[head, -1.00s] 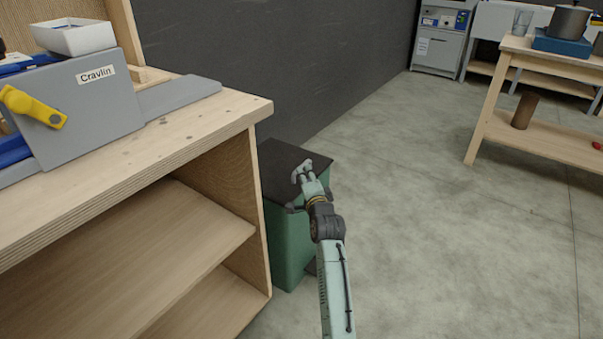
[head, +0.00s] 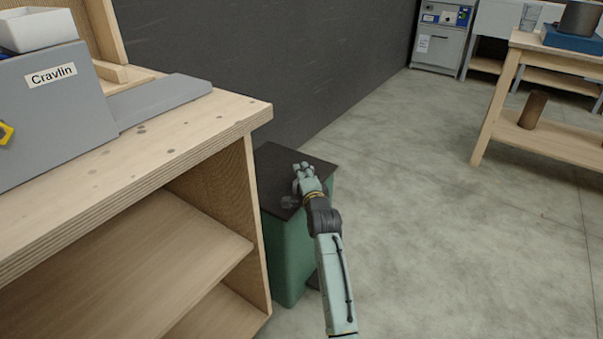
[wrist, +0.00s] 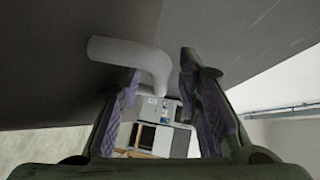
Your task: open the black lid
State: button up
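The black lid (head: 277,162) lies flat and closed on top of a green bin (head: 287,255) beside the wooden bench. My gripper (head: 302,169) is over the lid in the head view, and my arm hides part of the lid and bin. In the wrist view my gripper (wrist: 166,74) has its two fingers apart. A grey bent handle (wrist: 125,52) reaches from the dark surface across the left finger, and its end is in the gap between the fingers. I cannot tell whether a finger touches it.
The wooden bench (head: 205,120) with open shelves stands close at the left, bearing a grey box labelled Cravlin (head: 55,110). A dark wall (head: 300,60) is behind the bin. Open floor (head: 430,220) lies to the right, with another wooden table (head: 550,140) farther off.

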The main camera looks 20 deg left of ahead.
jog(key=shift+w, duration=0.15)
grip_shut()
dwell(0.4)
dwell(0.5)
